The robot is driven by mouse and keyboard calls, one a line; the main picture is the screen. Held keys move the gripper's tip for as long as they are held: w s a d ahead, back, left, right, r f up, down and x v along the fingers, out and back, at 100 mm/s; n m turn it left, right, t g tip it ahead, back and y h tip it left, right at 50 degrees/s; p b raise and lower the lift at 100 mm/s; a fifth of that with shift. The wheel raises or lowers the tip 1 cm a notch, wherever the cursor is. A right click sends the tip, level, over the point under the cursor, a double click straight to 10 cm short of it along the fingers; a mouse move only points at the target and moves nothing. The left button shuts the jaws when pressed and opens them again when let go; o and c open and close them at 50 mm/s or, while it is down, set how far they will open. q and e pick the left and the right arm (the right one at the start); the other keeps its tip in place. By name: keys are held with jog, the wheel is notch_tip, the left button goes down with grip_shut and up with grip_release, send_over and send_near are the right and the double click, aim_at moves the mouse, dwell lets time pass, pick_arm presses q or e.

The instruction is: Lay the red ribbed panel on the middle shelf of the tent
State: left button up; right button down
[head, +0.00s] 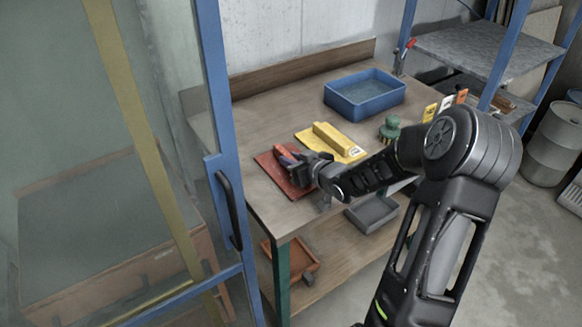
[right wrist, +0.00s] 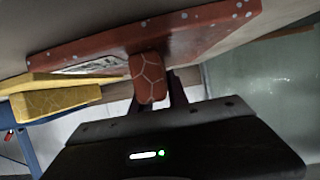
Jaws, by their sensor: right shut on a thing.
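The red ribbed panel (head: 270,166) lies flat, or very nearly so, at the near left edge of the wooden workbench. My right gripper (head: 306,166) reaches over it from the right and is shut on its raised rib. In the right wrist view the red panel (right wrist: 205,38) spans the top, and its rib (right wrist: 148,78) sits between the fingers (right wrist: 152,100). I cannot tell whether the panel touches the bench. No tent shelf can be clearly picked out. My left gripper is not in view.
A yellow panel (head: 349,151) with a raised bar lies just behind the red one. A blue tray (head: 365,104) and a green knobbed object (head: 390,129) stand farther back. A blue-framed, see-through door (head: 215,110) stands close on the left. A blue rack (head: 487,55) is at back right.

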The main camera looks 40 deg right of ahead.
aim_at(291, 158)
dwell(0.6)
jog(key=shift+r, duration=0.1)
jog(key=shift+r, duration=0.1)
jog(key=shift+w+r, duration=0.1)
jog(key=shift+r, duration=0.55)
notch_tip(291, 158, up, 9)
jog(key=shift+f+p, duration=0.2)
jog(key=shift+p, duration=0.65)
